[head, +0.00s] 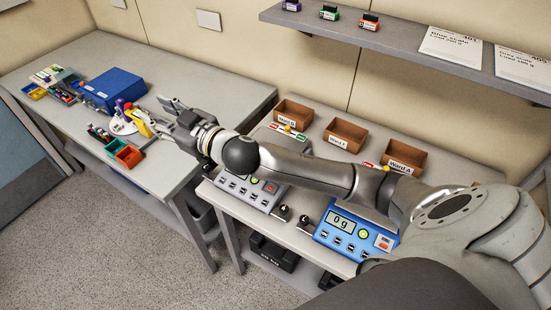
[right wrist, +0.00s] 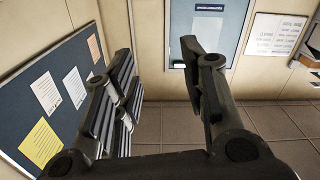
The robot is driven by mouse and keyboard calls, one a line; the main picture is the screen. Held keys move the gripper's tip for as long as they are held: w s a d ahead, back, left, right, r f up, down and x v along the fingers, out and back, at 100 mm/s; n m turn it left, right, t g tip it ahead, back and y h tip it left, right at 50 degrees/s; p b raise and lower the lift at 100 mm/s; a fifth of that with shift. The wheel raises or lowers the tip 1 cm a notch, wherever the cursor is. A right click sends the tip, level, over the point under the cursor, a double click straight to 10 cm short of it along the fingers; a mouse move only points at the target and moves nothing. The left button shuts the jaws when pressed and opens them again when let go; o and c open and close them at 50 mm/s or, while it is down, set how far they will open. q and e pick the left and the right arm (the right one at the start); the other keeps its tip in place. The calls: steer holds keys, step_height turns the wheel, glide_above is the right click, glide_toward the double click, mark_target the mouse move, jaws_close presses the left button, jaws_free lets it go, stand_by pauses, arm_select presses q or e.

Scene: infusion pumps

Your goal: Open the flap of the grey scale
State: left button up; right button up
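The grey scale (head: 250,192) sits on the right-hand table, with a row of small buttons on its front panel. My right forearm crosses above it and hides its back part, so I cannot make out how its flap stands. My right gripper (head: 167,115) is over the left table, left of and beyond the grey scale and clear of it. In the right wrist view my right gripper (right wrist: 163,92) has its fingers spread wide with nothing between them. My left gripper is not in view.
A blue scale (head: 345,230) reading "0 g" stands right of the grey one, with dark knobbed weights (head: 283,212) between. Brown ward bins (head: 345,135) line the back. A blue box (head: 110,88) and an orange-and-green tray (head: 128,156) are on the left table.

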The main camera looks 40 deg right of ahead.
step_height(320, 180, up, 4)
steer(key=a+n+g+y+b, duration=0.3)
steer(key=n+y, duration=0.6)
steer(key=n, duration=0.1)
steer(key=s+d+f+n+g+h+b, duration=0.45)
steer(key=d+f+n+g, duration=0.4)
steer(key=f+g, duration=0.25)
steer(key=s+d+f+m+g+h+b, duration=0.1)
steer(key=s+d+f+h, duration=0.1)
steer(key=d, duration=0.5)
steer(key=s+d+f+m+g+h+b, duration=0.1)
steer(key=s+d+f+g+h+b, duration=0.15)
steer(key=d, duration=0.45)
steer(key=s+d+f+m+g+h+b, duration=0.1)
steer(key=s+d+h, duration=0.15)
steer(key=d, duration=0.45)
steer(key=x, duration=0.3)
steer(key=w+p+x, duration=0.1)
steer(key=x, duration=0.3)
steer(key=p+x, duration=0.1)
steer(key=x, duration=0.2)
steer(key=shift+w+a+f, duration=0.1)
steer(key=shift+a+f, duration=0.15)
steer(key=shift+f, duration=0.05)
jaws_close()
